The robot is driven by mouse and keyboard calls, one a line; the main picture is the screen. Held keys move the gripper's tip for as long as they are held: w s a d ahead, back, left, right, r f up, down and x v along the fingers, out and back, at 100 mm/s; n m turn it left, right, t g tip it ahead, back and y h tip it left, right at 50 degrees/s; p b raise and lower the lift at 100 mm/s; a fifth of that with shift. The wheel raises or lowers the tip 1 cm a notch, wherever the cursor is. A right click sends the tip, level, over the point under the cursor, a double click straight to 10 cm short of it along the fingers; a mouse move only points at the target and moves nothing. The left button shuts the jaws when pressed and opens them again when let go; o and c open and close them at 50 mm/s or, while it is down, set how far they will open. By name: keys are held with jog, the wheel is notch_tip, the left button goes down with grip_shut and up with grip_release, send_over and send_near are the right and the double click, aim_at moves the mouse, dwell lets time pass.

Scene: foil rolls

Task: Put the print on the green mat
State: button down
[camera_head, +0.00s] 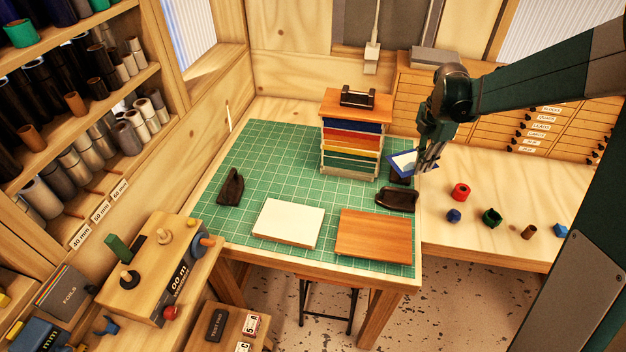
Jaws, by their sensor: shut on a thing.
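The print (402,160), a small white sheet with a blue border, is at the right of the head view. My gripper (427,160) is shut on its right side and holds it tilted. It appears to be above the right edge of the green mat (285,148); its exact height cannot be told. The green mat, with a white grid, covers most of the wooden table. The gripper hides part of the print.
On the mat are a colourful layered stack (350,145), a white block (288,222), a brown board (374,234) and dark pieces (230,187) (396,199). The mat's left-middle is clear.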

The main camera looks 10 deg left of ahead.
jog(key=s+a+n+b, duration=0.1)
jog(key=s+a+n, duration=0.1)
jog(key=s+a, duration=0.5)
jog(key=s+a+n, duration=0.2)
jog(key=s+a, duration=0.1)
jog(key=a, duration=0.7)
jog(key=w+a+r+n+p, duration=0.1)
jog(key=w+a, duration=0.3)
jog(key=a, duration=0.8)
jog(key=w+a+r+p, duration=0.15)
jog(key=w+a, duration=0.25)
jog(key=a, duration=0.8)
jog(key=w+a+f+m+b, duration=0.2)
jog(key=w+a+f+b, duration=0.1)
jog(key=w+a+f, duration=0.3)
notch_tip(320, 180, down, 2)
jog(key=shift+a+m, duration=0.3)
jog(key=shift+a, duration=0.95)
jog(key=shift+w, duration=0.1)
jog(key=shift+f, duration=3.1)
jog(key=shift+f, duration=0.15)
